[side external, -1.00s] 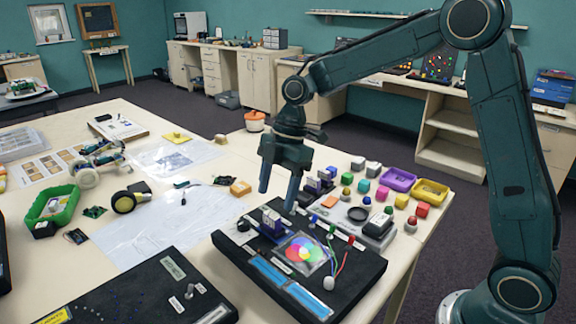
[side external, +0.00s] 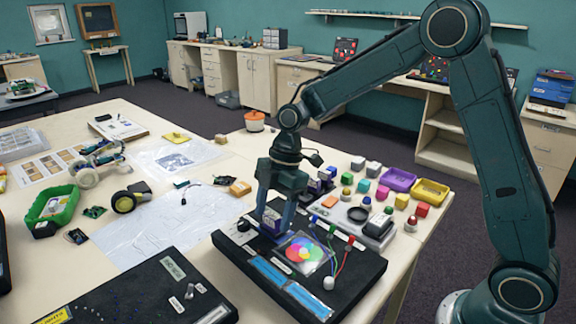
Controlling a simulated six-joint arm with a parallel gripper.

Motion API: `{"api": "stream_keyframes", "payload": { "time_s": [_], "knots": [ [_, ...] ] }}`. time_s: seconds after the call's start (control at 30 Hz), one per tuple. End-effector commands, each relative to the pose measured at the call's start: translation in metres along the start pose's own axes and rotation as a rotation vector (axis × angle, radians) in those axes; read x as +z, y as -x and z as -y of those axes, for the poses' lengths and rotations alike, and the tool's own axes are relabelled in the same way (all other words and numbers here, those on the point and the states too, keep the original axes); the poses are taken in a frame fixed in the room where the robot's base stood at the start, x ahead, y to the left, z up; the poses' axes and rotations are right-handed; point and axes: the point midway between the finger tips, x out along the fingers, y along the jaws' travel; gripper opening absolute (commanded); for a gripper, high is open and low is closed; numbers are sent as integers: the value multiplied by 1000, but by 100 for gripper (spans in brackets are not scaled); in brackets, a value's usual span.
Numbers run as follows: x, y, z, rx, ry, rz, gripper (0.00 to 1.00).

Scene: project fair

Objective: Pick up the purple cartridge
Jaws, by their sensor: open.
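The purple cartridge (side external: 271,224) stands in a holder at the back left of the black board (side external: 345,276) with a coloured disc. My gripper (side external: 274,213) points down over it, with one finger at each side of the cartridge. The jaws are open. The fingers hide part of the cartridge, and I cannot tell whether they touch it.
A card with a coloured disc (side external: 304,254) and red, green and blue wires lie on the board close to the right finger. Behind are small coloured blocks, a purple tray (side external: 399,180) and a yellow tray (side external: 430,191). A clear sheet (side external: 150,238) lies to the left.

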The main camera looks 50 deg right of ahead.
Motion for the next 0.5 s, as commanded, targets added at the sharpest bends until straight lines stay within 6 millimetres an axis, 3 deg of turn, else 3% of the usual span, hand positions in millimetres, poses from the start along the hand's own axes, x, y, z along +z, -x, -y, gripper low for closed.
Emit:
{"api": "stream_keyframes", "payload": {
  "time_s": [0.3, 0.5],
  "knots": [
    [0, 0, 0, 0, 0, 0, 60],
    [0, 0, 0, 0, 0, 0, 21]
  ]
}}
